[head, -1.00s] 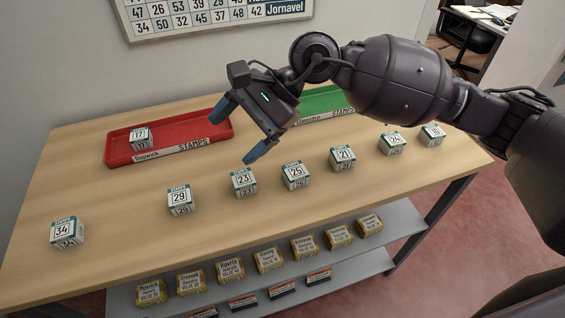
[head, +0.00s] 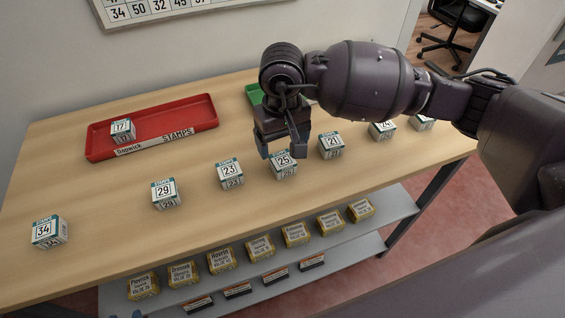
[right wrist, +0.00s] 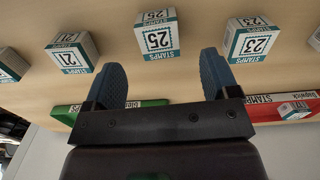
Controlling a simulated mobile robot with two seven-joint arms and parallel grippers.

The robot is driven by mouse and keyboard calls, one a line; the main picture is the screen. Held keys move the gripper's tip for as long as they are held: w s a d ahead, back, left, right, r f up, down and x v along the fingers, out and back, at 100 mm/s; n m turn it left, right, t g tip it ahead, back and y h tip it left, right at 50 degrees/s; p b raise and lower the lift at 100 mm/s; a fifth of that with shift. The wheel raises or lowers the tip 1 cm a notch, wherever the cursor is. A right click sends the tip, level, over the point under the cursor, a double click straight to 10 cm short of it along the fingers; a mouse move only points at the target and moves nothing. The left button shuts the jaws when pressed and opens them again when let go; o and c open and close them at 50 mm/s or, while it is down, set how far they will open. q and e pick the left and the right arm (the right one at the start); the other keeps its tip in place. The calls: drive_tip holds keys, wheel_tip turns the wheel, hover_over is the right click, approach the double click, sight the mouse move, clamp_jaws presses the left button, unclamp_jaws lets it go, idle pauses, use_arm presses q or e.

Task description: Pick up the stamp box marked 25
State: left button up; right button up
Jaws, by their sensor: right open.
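The stamp box marked 25 (head: 284,166) stands on the counter in the middle of a row of similar boxes. It is white with a teal band. It also shows in the right wrist view (right wrist: 157,38), beyond the gap between my fingertips. My right gripper (head: 280,148) is open and empty, pointing down just behind box 25, with no box between its fingers. Its two blue fingers show in the right wrist view (right wrist: 162,75). My left gripper is not in view.
Box 23 (head: 230,173) and box 21 (head: 331,145) flank box 25. Box 29 (head: 165,193) and box 34 (head: 48,231) stand further left. The red tray (head: 205,113) holds box 17 (head: 123,130). A green tray (head: 254,95) is partly hidden behind my arm. Small packets fill the shelf below.

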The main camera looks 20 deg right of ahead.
sight(283, 159)
drive_tip(key=shift+w+f, duration=0.1)
drive_tip(key=shift+f, duration=3.15)
drive_tip(key=c, duration=1)
